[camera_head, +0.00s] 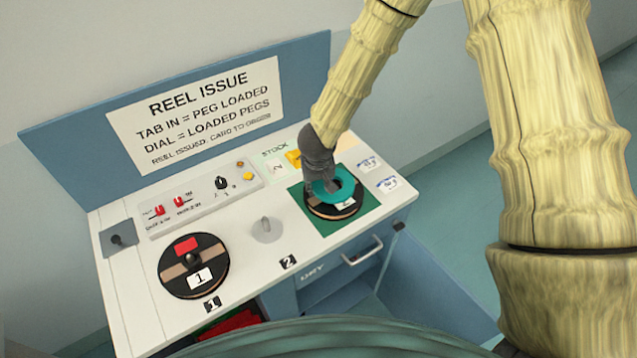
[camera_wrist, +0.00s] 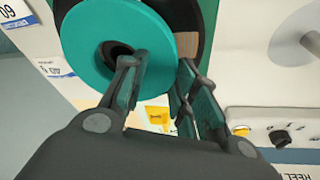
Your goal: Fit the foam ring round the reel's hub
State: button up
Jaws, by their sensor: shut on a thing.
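The teal foam ring (camera_head: 347,184) is over the black reel marked 2 (camera_head: 325,210), on the green mat at the right of the bench. In the wrist view my gripper (camera_wrist: 160,68) is shut on the foam ring (camera_wrist: 90,45), with one finger at its hole and the other outside its rim. A dark round hub (camera_wrist: 119,50) shows through the hole, off-centre. The reel (camera_wrist: 185,14) shows beyond the ring, with a tan band. I cannot tell whether the ring rests on the reel or is held just above it.
Another reel marked 1 (camera_head: 178,275) sits at the left front. A bare grey peg (camera_head: 266,228) stands between the reels. A switch panel (camera_head: 200,198) and a yellow item (camera_head: 293,158) are behind. A sign board (camera_head: 190,110) closes the back.

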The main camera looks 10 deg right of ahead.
jog(key=o, duration=0.6)
jog(key=shift+s+f, duration=0.4)
jog(key=shift+f, duration=0.2)
jog(key=shift+o, duration=0.6)
jog(key=shift+w+f, duration=0.15)
jog(key=shift+w, duration=0.05)
jog(key=shift+r, duration=0.25)
jog(key=shift+w+r, duration=0.2)
jog(key=shift+r, duration=0.2)
jog(key=d+v, duration=0.1)
jog(key=v, duration=1.1)
jog(key=shift+a+r, duration=0.25)
jog(key=shift+a, duration=0.25)
jog(key=shift+s, duration=0.1)
